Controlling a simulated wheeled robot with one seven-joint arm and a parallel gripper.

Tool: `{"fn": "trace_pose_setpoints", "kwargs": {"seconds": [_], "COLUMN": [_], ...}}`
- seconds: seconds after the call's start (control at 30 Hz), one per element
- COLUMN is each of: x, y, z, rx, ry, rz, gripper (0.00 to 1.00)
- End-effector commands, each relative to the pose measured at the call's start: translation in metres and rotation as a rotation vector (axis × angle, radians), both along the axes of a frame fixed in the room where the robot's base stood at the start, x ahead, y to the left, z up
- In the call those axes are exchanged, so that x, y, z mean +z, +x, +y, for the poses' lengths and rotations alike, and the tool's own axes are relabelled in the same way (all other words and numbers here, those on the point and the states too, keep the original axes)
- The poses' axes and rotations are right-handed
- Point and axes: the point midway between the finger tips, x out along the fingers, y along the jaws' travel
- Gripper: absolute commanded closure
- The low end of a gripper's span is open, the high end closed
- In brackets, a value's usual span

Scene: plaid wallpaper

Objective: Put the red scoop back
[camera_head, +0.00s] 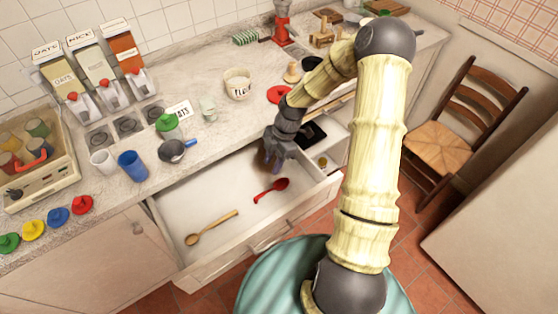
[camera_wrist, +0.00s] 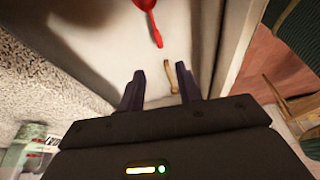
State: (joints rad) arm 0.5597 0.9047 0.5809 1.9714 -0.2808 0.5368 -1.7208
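The red scoop (camera_head: 272,190) lies on the floor of the open drawer (camera_head: 185,205), in its right half. It also shows at the top of the wrist view (camera_wrist: 153,22), with its handle pointing down in that picture. My gripper (camera_head: 275,164) hangs over the back right part of the drawer, behind the scoop and apart from it. In the wrist view its two fingers (camera_wrist: 160,85) are spread with nothing held between them. A wooden spoon (camera_head: 212,227) lies in the drawer's front left; it also shows beyond the fingers in the wrist view (camera_wrist: 169,75).
A smaller open drawer (camera_head: 328,140) with a dark item is to the right. A chair (camera_head: 455,125) stands at right.

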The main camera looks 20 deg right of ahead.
Motion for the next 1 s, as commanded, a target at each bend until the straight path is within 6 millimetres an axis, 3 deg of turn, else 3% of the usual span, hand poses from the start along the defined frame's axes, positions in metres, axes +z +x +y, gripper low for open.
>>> {"fn": "trace_pose_setpoints", "kwargs": {"seconds": [0.17, 0.5, 0.8, 1.0], "x": [0.029, 0.105, 0.164, 0.179], "y": [-0.017, -0.066, -0.119, -0.138], "z": [0.000, -0.004, -0.004, -0.004], "rx": [-0.208, -0.911, -1.581, -1.825], "ry": [-0.118, -0.296, -0.208, -0.122], "rz": [0.043, 0.048, 0.029, 0.055], "gripper": [0.65, 0.65, 0.65, 0.65]}}
